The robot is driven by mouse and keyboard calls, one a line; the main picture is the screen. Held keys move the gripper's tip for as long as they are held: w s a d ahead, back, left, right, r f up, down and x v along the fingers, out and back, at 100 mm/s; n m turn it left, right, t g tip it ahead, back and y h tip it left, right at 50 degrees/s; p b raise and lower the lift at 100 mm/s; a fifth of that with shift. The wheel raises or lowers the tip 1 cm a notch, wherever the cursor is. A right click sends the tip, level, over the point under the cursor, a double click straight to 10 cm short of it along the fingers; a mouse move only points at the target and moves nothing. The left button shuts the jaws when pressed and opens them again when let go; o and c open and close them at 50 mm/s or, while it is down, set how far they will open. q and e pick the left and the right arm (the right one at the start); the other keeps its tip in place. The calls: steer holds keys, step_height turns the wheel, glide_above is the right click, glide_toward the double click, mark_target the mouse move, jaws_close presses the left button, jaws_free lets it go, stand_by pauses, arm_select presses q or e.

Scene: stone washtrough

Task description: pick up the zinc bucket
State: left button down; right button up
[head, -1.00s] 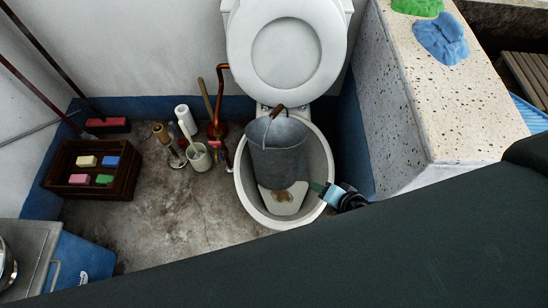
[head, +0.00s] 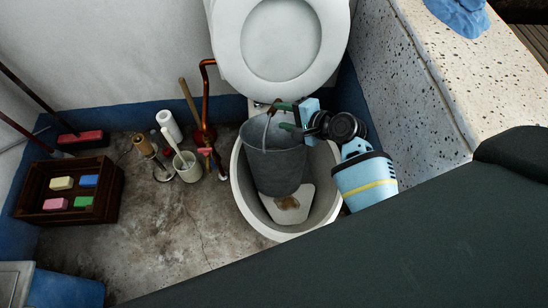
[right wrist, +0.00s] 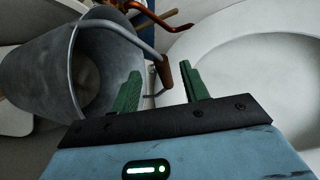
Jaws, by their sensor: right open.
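The grey zinc bucket (head: 272,165) stands in the open toilet bowl (head: 322,195), its wire handle raised. My right gripper (head: 283,116) is open at the bucket's rim, coming from the right. In the right wrist view the bucket (right wrist: 50,85) fills the left side. The handle's brown wooden grip (right wrist: 167,73) shows between the two green fingers of my right gripper (right wrist: 162,88). The fingers are not closed on it, and I cannot tell how deep the grip lies between them. My left gripper is not in view.
The raised toilet lid and seat (head: 278,45) stand behind the bucket. A speckled stone trough (head: 425,80) is at the right. A copper pipe (head: 206,95), a cup with brushes (head: 188,168) and a wooden crate of soaps (head: 105,205) are at the left.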

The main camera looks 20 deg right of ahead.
mark_target(270, 112)
steer(key=b+x, duration=0.1)
steer(key=x, duration=0.1)
steer(key=b+x, duration=0.1)
steer(key=x, duration=0.3)
steer(key=shift+w+d+f+b, duration=0.1)
steer(key=shift+w+f+b, duration=0.15)
steer(key=shift+w+b, duration=0.2)
steer(key=shift+w+f, duration=0.15)
steer(key=shift+w, duration=0.25)
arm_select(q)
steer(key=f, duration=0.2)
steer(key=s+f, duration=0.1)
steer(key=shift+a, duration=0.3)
arm_select(e)
steer(key=shift+c, duration=0.5)
steer(key=c, duration=0.7)
jaws_close()
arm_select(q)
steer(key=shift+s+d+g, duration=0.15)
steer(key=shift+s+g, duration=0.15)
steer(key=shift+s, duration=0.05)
